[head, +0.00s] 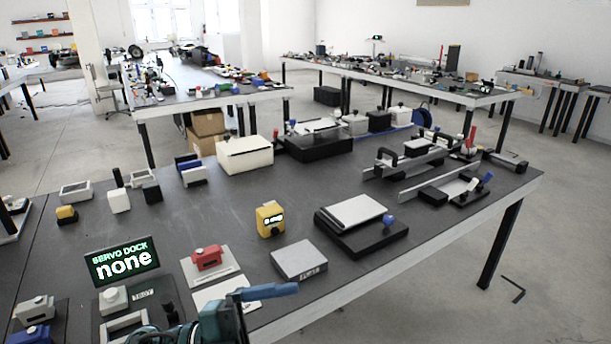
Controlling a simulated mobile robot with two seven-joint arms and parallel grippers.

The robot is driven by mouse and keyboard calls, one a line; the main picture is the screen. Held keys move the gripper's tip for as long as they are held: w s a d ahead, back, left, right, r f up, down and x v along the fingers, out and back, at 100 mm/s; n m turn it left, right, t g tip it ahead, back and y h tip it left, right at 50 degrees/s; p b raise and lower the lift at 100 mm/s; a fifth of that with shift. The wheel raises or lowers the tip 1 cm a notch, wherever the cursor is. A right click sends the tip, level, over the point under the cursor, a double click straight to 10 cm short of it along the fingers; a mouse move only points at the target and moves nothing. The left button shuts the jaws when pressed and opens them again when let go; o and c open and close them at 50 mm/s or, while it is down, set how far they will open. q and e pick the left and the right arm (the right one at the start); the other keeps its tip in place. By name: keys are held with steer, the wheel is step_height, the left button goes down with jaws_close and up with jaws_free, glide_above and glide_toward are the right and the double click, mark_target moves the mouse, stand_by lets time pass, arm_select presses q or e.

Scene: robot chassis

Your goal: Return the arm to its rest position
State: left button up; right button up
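Neither of my grippers can be made out in the head view, and no arm of mine shows clearly. A teal and black device (222,324) with a blue bar (270,291) sticking out to the right stands at the bottom edge. It is cut off by the picture edge, and I cannot tell whether it belongs to me. A dark worktable (235,205) fills the foreground.
A sign (123,261) reads "SERVO DOCK none". Near it are a red block (207,258), a yellow device (269,221), a grey plate (299,260) and a black-based scale (360,225). Clear tabletop lies left of the yellow device. Cluttered tables stand behind.

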arm_select(q)
steer(key=w+a+f+n+t+y+p, duration=0.1)
steer(key=w+a+f+n+t+y, duration=0.25)
steer(key=n+t, duration=0.55)
steer(key=w+a+f+n+t+y+p, duration=0.15)
steer(key=a+n+t+y, duration=0.35)
steer(key=n, duration=0.5)
steer(key=s+a+f+n+g+y, duration=0.1)
steer(key=s+f+n+g+y, duration=0.1)
steer(key=f, duration=0.6)
steer(key=s+a+f+n+g+y, duration=0.2)
steer(key=s+f+n+y, duration=0.3)
steer(key=s+f, duration=0.4)
steer(key=shift+s+f+g+y, duration=0.15)
steer(key=shift+g+y, duration=0.35)
steer(key=shift+y, duration=0.15)
